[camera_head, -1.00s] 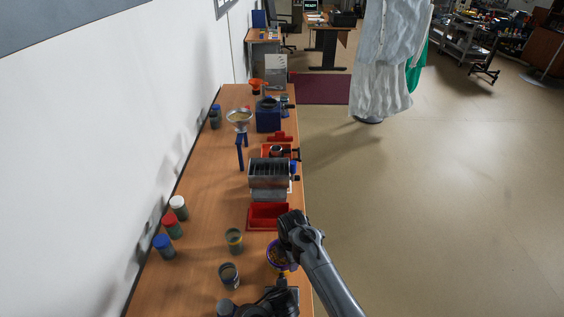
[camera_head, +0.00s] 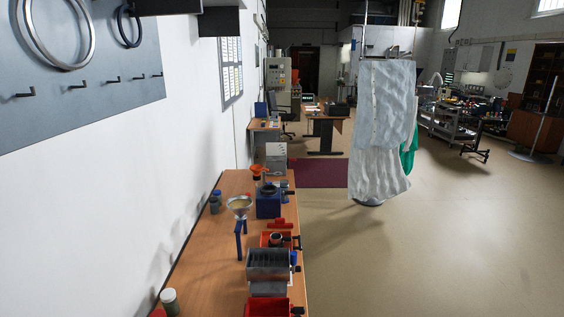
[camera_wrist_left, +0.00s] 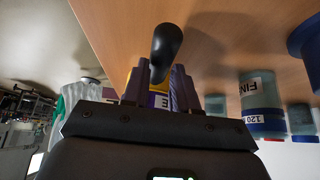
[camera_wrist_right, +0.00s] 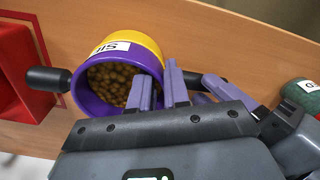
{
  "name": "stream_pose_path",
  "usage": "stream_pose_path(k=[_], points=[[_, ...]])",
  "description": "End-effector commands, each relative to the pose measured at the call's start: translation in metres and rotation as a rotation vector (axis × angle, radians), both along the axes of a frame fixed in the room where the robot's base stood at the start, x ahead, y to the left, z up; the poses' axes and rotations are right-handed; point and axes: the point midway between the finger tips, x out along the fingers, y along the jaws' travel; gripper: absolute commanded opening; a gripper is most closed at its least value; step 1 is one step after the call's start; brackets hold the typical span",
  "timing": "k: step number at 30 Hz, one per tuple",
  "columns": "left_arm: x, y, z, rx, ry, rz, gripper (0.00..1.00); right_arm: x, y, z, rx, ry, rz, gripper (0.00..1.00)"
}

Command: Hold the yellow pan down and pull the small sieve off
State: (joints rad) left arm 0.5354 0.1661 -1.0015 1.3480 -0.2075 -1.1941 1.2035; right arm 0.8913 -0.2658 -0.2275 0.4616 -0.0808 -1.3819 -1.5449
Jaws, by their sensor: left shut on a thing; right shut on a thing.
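The yellow pan (camera_wrist_right: 150,44) carries a white label, and the small purple sieve (camera_wrist_right: 92,103) is at its mouth, with brown grains inside. My right gripper (camera_wrist_right: 160,92) is shut on the sieve's purple rim, one finger inside the mouth. A black handle (camera_wrist_right: 48,79) sticks out on the left in that view. In the head view, pan, sieve and both grippers are out of sight.
A red tray (camera_wrist_right: 22,75) lies beside the pan. Lidded jars (camera_wrist_left: 262,100) stand near my left gripper. Farther along the bench are a metal riffle box (camera_head: 268,264), a funnel stand (camera_head: 239,240) and a blue device (camera_head: 269,204).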

Motion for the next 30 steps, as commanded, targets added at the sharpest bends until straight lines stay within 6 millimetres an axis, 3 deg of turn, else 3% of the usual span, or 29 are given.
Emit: stream_pose_path(k=[4,20,30], points=[[-0.001,-0.001,-0.001,0.002,0.003,-0.003,0.0,0.001,0.0,0.0,0.0,-0.003,-0.003,0.0],[-0.003,-0.002,-0.002,0.0,0.004,-0.004,0.0,0.003,-0.001,0.003,0.002,-0.008,-0.007,0.0],[-0.003,-0.001,-0.003,0.002,0.005,-0.005,0.0,0.003,0.0,0.022,0.004,-0.008,-0.006,0.0]])
